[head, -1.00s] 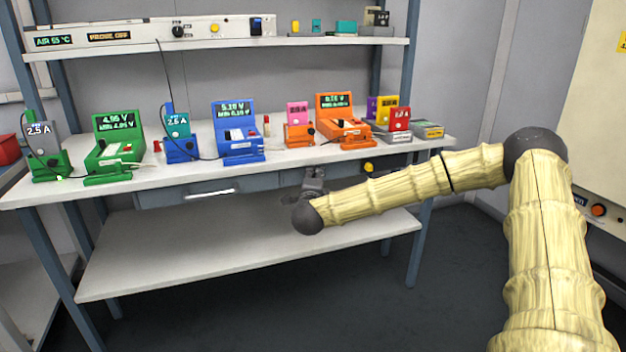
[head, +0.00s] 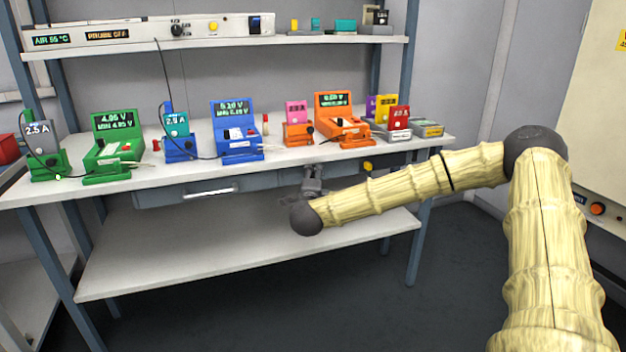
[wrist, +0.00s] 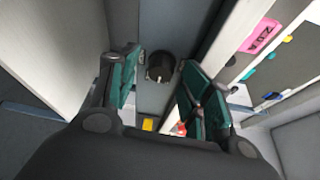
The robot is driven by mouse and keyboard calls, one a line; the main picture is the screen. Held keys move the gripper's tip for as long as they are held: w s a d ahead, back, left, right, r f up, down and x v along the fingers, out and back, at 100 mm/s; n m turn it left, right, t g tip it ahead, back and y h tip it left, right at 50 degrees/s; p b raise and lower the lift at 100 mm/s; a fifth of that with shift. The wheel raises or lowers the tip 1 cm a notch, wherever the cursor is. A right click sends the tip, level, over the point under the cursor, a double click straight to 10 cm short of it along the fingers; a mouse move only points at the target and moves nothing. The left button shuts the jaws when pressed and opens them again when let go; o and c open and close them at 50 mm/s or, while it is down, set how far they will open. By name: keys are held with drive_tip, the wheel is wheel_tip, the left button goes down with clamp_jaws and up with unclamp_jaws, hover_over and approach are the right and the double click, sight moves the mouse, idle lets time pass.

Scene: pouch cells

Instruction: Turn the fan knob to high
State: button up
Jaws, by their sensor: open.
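A round black knob (wrist: 161,67) with a pale pointer mark sits on a blue-grey front panel in the wrist view. I cannot read a label beside it. My gripper (wrist: 158,60) is open, with its two green-padded fingers on either side of the knob. I cannot tell whether they touch it. In the head view my gripper (head: 313,172) is at the bench's front edge, below the orange devices, and the knob there is hidden. Another black knob (head: 177,30) is on the white panel (head: 140,34) of the upper shelf, beside green and amber displays.
The bench top (head: 285,156) holds green, blue and orange testers above my gripper. A yellow button (head: 367,166) is on the bench front to the right. A drawer handle (head: 209,192) is to the left. The lower shelf (head: 200,250) is empty.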

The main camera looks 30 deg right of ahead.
drive_tip(key=v, duration=0.7)
idle(0.3)
